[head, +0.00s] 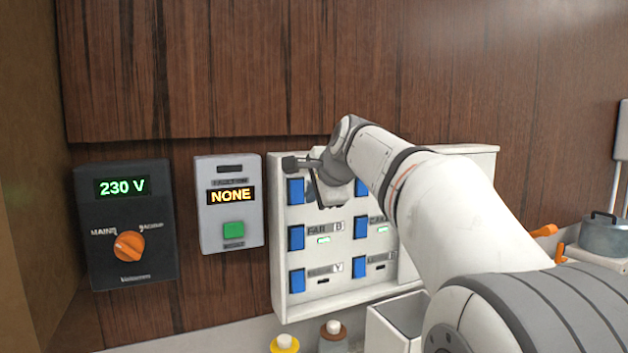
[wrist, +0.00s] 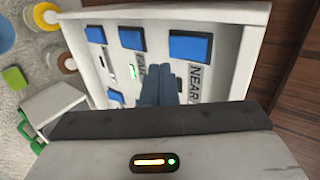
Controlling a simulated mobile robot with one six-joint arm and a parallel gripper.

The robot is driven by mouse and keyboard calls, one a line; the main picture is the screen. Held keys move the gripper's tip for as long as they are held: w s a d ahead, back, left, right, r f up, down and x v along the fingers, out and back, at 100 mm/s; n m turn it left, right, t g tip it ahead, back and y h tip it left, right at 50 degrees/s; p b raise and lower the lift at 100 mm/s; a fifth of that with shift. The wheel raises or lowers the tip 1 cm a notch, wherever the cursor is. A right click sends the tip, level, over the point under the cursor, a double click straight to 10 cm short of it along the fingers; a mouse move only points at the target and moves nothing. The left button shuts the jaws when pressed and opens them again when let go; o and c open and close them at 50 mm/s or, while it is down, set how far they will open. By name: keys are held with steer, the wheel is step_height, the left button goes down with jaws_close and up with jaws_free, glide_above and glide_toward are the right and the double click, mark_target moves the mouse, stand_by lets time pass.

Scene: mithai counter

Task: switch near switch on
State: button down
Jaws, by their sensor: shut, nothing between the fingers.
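A pale switch panel (head: 345,300) with several blue rocker switches hangs on the wood wall in the head view; it also shows tilted in the wrist view (wrist: 255,15). The near switch (wrist: 190,47) is the blue rocker beside the NEAR label. In the head view it is the top left rocker (head: 295,190). My gripper (wrist: 165,70) is shut and empty, its fingertips in front of the panel, just beside the near switch and the FAR label. I cannot tell whether they touch the panel.
The far switch (wrist: 132,38) is close beside my fingers, with a lit green lamp. Left of the panel are a grey box reading NONE (head: 230,205) and a black 230 V box (head: 125,225) with an orange knob. Jars (head: 333,337) and a white bin (head: 385,330) stand below.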

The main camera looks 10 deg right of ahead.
mark_target(299, 201)
steer(key=w, duration=0.1)
steer(key=w+f+p, duration=0.1)
steer(key=w, duration=0.1)
steer(key=w+a, duration=0.1)
steer(key=w, duration=0.1)
steer(key=shift+w+f+p, duration=0.25)
steer(key=shift+f+p, duration=0.1)
steer(key=shift+p, duration=0.05)
